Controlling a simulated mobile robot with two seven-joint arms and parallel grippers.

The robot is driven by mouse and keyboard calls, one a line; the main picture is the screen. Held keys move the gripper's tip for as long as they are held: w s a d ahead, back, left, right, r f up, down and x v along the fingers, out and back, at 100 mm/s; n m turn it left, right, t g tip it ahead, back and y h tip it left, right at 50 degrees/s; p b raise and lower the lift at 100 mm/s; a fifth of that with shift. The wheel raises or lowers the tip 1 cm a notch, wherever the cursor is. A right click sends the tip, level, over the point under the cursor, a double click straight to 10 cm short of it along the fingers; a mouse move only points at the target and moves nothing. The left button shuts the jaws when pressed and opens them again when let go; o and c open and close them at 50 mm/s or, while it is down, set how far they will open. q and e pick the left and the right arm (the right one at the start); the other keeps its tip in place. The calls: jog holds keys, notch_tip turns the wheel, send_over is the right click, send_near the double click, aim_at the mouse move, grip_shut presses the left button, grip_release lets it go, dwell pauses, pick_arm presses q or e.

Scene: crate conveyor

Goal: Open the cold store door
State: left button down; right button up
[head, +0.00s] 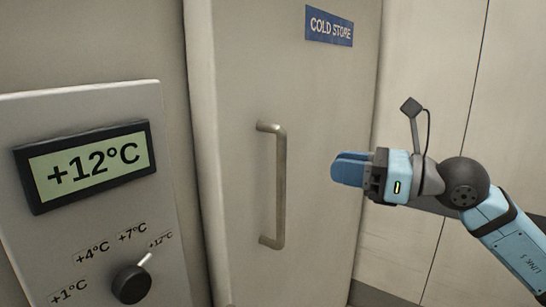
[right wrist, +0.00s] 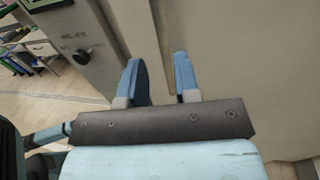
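The cold store door (head: 330,110) is a pale upright panel with a blue COLD STORE sign (head: 329,26) near its top. It appears closed in the head view. Its metal bar handle (head: 280,185) stands upright on the door's left half. My right gripper (head: 340,169) is in front of the door, to the right of the handle and apart from it, with its blue fingers pointing left. In the right wrist view the fingers (right wrist: 158,62) are spread with a gap between them. A pale vertical strip shows beyond that gap; I cannot tell whether it is the handle. My left gripper is out of view.
A control panel (head: 85,215) left of the door has a display (head: 88,166) reading +12°C and a black knob (head: 132,284) with its pointer toward +12°C. Pale wall panels (head: 425,70) are to the right. Shelving with items (right wrist: 20,55) stands at the far left in the right wrist view.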

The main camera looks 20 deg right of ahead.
jog(key=p+x, duration=0.4)
jog(key=x, duration=0.9)
jog(key=shift+c, duration=0.2)
grip_shut()
